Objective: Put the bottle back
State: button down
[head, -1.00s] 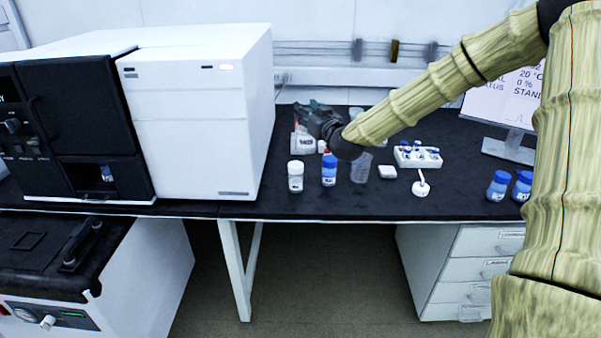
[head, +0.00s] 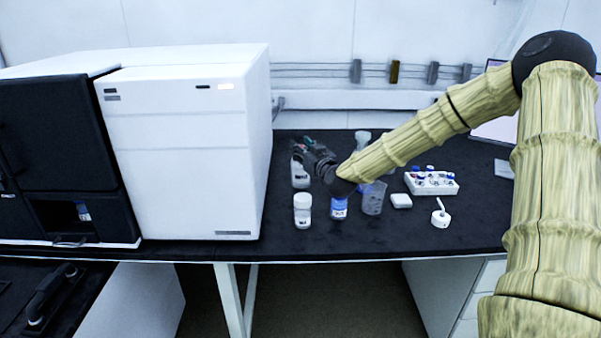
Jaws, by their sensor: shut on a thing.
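My gripper (head: 303,150) is at the back of the black bench, right of the big white instrument. Its fingers are closed at the top of a pale bottle with a dark and reddish label (head: 300,176). The bottle looks upright; my fingers hide its top, and I cannot tell whether its base touches the bench. A white-capped bottle (head: 302,211) stands in front of it.
The white instrument (head: 185,150) walls off the left. A grey translucent container (head: 373,199), a small white box (head: 401,201), a white vial rack (head: 432,183) and a small white stand (head: 440,217) are on the right. The bench front (head: 300,242) is clear.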

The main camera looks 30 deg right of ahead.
jog(key=shift+f, duration=3)
jog(key=c, duration=1)
grip_release()
jog(key=shift+f, duration=0.15)
jog(key=shift+o, duration=0.2)
jog(key=shift+r, duration=0.2)
jog(key=s+a, duration=0.1)
jog(key=s, duration=1.1)
jog(key=shift+a, duration=0.15)
jog(key=shift+f, duration=0.1)
